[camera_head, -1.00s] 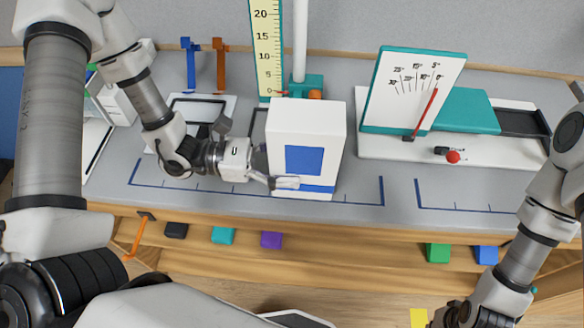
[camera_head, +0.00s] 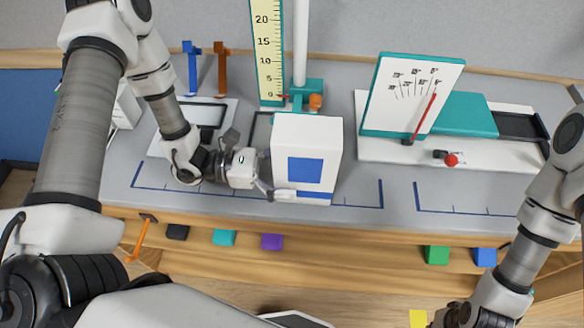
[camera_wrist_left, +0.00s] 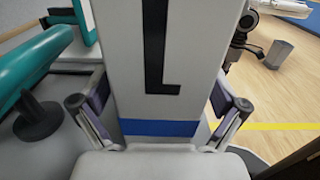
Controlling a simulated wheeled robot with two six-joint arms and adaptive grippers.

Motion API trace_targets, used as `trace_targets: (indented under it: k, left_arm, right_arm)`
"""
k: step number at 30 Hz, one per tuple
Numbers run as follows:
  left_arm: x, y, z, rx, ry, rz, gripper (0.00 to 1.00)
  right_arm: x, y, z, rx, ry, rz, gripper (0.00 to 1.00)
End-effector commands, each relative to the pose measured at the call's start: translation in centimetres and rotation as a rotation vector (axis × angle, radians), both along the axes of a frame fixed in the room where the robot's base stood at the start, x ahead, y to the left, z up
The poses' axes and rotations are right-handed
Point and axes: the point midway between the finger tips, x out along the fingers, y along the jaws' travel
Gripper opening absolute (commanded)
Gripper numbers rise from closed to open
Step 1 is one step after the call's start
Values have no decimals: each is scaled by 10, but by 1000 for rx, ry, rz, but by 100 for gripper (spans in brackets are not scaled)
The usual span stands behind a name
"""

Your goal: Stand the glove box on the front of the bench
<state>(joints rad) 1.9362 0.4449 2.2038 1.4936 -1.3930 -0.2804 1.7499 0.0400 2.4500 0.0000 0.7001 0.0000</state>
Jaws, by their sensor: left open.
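The glove box (camera_head: 306,140) is a white upright box with a blue square and a blue stripe on its front. It is at the front of the grey bench (camera_head: 350,185), by the blue bracket line. Whether its base touches the bench is hard to tell. My left gripper (camera_head: 272,188) is at its lower left side, with its jaws open around it. In the left wrist view the box (camera_wrist_left: 160,100) stands between the two fingers, with a dark L-shaped mark on its face.
Behind the box stand a yellow ruler (camera_head: 267,50) and a white post (camera_head: 300,40). A white dial board (camera_head: 410,95) with a red pointer is to the right. Several coloured blocks, such as the purple one (camera_head: 271,242), sit along the front. The right front bench surface is clear.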

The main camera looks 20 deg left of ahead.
Motion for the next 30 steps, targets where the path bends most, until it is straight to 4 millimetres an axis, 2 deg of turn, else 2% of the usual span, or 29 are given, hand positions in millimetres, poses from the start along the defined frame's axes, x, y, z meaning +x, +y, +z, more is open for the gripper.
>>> trace_targets:
  k: [5,8,14,21,25,30]
  left_arm:
    - [0,1,4,0,0,1,98]
    - [-2,12,2,-2,-1,5,98]
    - [-12,47,2,-4,-4,10,98]
    - [-27,92,4,-3,-4,7,98]
    - [-32,109,4,-2,-4,4,98]
    - [-35,115,2,1,-1,0,98]
  right_arm:
    - [0,0,5,0,0,0,0]
    - [0,0,0,0,0,0,0]
    - [0,0,-5,0,0,0,0]
    - [0,0,0,0,0,0,0]
    - [0,0,5,0,0,0,0]
    - [0,0,6,0,0,0,0]
